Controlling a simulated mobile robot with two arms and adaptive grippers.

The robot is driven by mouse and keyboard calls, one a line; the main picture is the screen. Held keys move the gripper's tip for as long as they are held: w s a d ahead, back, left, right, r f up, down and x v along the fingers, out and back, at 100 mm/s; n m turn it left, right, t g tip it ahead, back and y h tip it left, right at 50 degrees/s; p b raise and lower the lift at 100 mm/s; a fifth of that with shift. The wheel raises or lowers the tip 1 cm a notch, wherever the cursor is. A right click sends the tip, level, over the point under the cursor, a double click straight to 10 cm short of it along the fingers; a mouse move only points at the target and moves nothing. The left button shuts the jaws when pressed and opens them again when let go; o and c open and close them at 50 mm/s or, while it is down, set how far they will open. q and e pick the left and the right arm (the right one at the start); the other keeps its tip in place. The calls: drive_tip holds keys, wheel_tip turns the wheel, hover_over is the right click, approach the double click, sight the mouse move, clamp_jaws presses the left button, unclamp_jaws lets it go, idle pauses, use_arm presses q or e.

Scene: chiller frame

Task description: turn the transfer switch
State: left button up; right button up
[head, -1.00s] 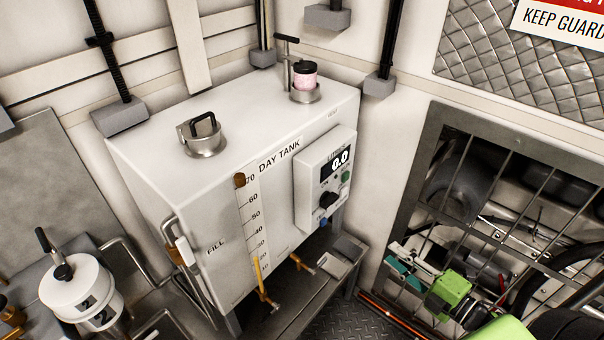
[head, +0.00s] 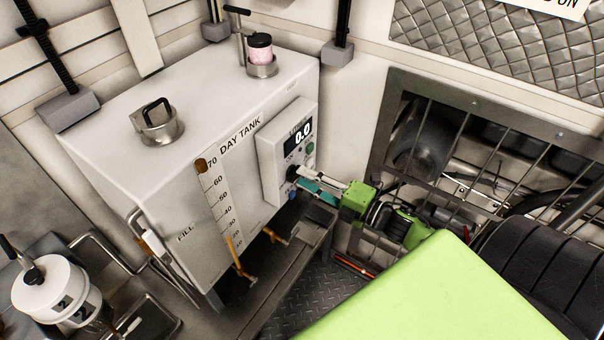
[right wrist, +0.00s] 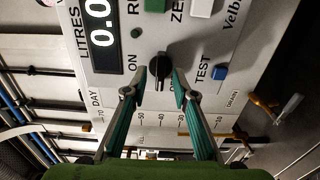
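The transfer switch is a black rotary knob (right wrist: 160,68) on the face of the grey control box (head: 268,150), which is fixed to the front of the white day tank (head: 180,185). In the right wrist view its pointer runs down the picture, between the ON mark and the TEST mark. My right gripper (right wrist: 159,88) is open, with one fingertip on each side of the knob and a small gap visible to each. In the head view the right gripper (head: 303,180) reaches the box from the right and partly covers the knob. My left gripper is in neither view.
The box has a display (head: 300,134) reading 0.0, a green button (head: 310,148) and a blue button (right wrist: 220,72) near the knob. Brass valves (head: 275,236) sit below the tank. A barred guard (head: 470,150) stands to the right.

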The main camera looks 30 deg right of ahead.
drive_tip(key=shift+x, duration=0.95)
clamp_jaws()
